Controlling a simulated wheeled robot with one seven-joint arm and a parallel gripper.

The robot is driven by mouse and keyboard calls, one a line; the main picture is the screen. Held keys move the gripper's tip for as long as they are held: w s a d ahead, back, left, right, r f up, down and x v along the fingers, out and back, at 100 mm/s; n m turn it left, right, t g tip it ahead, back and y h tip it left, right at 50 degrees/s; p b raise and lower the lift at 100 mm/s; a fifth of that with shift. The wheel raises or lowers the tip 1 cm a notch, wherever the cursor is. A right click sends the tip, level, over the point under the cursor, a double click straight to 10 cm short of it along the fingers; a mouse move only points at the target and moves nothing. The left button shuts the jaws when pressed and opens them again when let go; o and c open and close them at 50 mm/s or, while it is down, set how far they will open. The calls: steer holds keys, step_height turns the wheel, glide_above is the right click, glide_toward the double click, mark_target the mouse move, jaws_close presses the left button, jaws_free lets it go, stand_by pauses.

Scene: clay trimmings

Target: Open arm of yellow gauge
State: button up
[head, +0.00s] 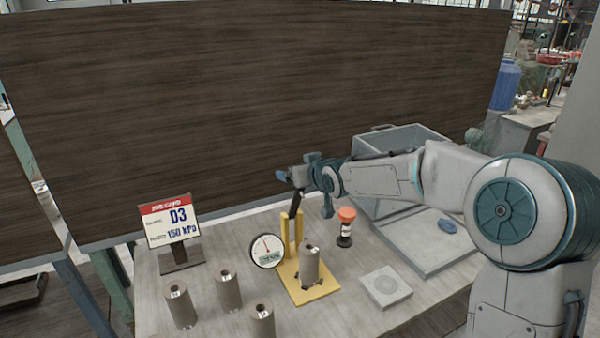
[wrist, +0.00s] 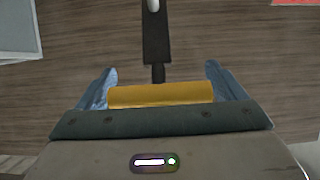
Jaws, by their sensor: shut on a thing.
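The yellow gauge (head: 318,292) stands on the table, with a yellow base, upright yellow posts and a white dial (head: 267,251) at its left. A grey cylinder (head: 309,265) stands upright on its base. The gauge's dark arm (head: 295,204) rises steeply from the posts to my gripper (head: 290,175). In the wrist view, my gripper (wrist: 161,85) is shut on the arm's yellow handle bar (wrist: 160,95), which lies crosswise between the blue fingers. The dark arm (wrist: 157,40) runs away from that bar. The handle is mostly hidden in the head view.
An orange-topped black item (head: 345,227) stands right of the gauge. A square plate (head: 386,287) and a grey bin (head: 410,137) are further right. A dark board (head: 250,110) rises behind.

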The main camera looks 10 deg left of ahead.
steer(key=shift+f, duration=0.3)
stand_by(0.5)
steer(key=o, duration=1)
steer(key=shift+o, duration=0.6)
steer(key=shift+w+a+f, duration=0.1)
steer(key=shift+w+a, duration=0.05)
steer(key=shift+a, duration=0.15)
steer(key=shift+s+d+r, duration=0.2)
steer(key=shift+d+r, duration=0.1)
steer(key=shift+d, duration=0.15)
steer(key=p+v, duration=0.4)
steer(key=v, duration=0.8)
steer(key=shift+s, duration=0.4)
steer(key=shift+r, duration=0.15)
